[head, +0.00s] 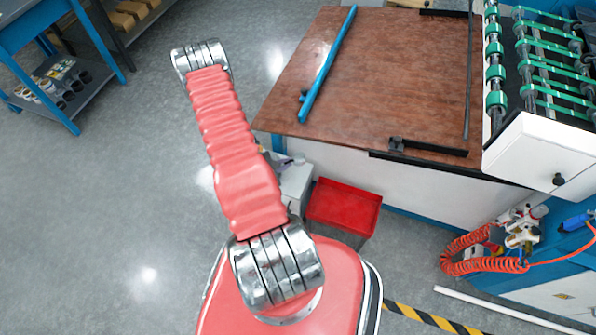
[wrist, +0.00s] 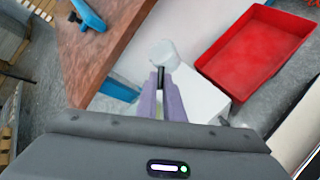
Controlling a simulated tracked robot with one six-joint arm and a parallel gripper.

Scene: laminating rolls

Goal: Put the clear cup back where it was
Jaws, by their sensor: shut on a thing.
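The clear cup (wrist: 164,54) shows in the wrist view as a small, pale, see-through shape at the tips of my gripper (wrist: 160,78). My gripper's two purple fingers are shut on it. The cup appears above the white box (wrist: 203,98) in the picture; whether it touches anything below is not clear. In the head view my red arm hides most of my gripper, and I cannot make out the cup there.
A red tray (wrist: 255,48) lies right of the white box; it also shows in the head view (head: 345,205). The brown tabletop (head: 390,75) holds a blue bar (head: 328,65). A coiled orange hose (head: 462,252) hangs at the right. Open grey floor lies left.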

